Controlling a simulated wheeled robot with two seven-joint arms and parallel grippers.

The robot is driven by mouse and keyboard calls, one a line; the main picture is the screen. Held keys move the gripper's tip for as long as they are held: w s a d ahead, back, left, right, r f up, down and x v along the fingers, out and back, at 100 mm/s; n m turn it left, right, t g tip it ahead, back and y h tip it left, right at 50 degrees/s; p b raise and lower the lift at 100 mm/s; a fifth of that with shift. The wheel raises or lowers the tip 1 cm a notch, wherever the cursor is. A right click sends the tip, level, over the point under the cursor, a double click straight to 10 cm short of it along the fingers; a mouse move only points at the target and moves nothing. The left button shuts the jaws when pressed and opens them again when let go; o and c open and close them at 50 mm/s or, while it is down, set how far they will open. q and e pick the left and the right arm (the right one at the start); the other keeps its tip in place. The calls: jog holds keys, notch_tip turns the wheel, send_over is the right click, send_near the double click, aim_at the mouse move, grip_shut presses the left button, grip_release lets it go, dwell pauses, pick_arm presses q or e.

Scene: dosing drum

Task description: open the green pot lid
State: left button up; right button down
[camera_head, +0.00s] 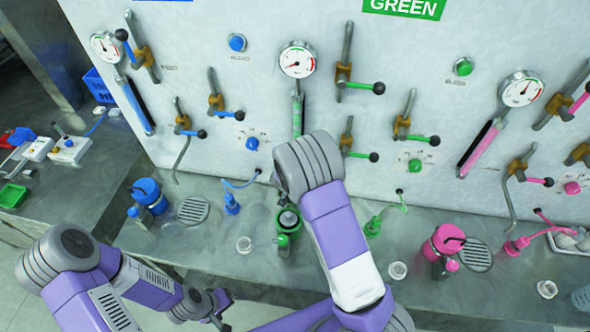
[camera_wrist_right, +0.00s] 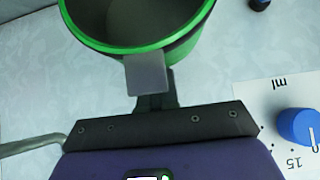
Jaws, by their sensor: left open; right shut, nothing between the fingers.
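The green pot (camera_head: 284,238) stands on the counter near the middle of the head view, just below the grey end of my right arm. Its round top looks dark green; whether its lid is open is too small to tell. In the right wrist view a hollow round thing with a bright green rim (camera_wrist_right: 185,48) and a grey inside fills the top; I cannot tell if it is the pot or its lid. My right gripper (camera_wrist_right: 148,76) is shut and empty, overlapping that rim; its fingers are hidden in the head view. My left gripper (camera_head: 212,308) is open, low at the counter's front edge.
A blue pot (camera_head: 150,195) stands left and a pink pot (camera_head: 440,243) right. Small clear cups (camera_head: 397,270) stand along the counter. The wall panel behind carries levers, gauges (camera_head: 297,60) and knobs; a blue knob (camera_wrist_right: 298,126) shows in the right wrist view.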

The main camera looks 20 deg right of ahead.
jog(key=r+p, duration=0.1)
jog(key=s+r+p, duration=0.1)
jog(key=a+r+p, duration=0.1)
jog(key=r+p, duration=0.1)
jog(key=shift+s, duration=0.25)
jog(key=w+d+r+v, duration=0.1)
jog(key=v, duration=0.8)
jog(key=shift+a+r, duration=0.15)
jog(key=shift+r, duration=0.2)
